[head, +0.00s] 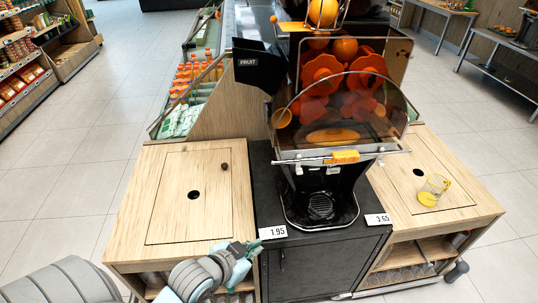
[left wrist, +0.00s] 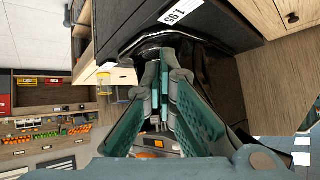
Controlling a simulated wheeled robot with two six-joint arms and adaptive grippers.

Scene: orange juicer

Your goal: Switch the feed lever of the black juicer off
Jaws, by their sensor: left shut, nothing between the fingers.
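The black juicer (head: 325,185) stands on a dark cabinet in the middle of the head view, with orange rotors behind a clear curved cover. A small orange knob (head: 273,19) shows at its upper left, beside the fruit feed; I cannot tell for sure that it is the feed lever, or its setting. A yellow-orange tap piece (head: 345,157) sits at the front below the cover. My left gripper (head: 243,251) is low at the front edge of the left counter, well below the knob and apart from the juicer. Its teal fingers (left wrist: 165,70) are shut and empty. My right gripper is out of view.
The left wooden counter (head: 165,215) holds a small dark knob. A glass (head: 437,185) and a yellow disc (head: 427,198) are on the right counter. Price tags (head: 272,232) and (head: 378,219) stand at the cabinet's front. A black FRUIT bin (head: 259,67) juts out left.

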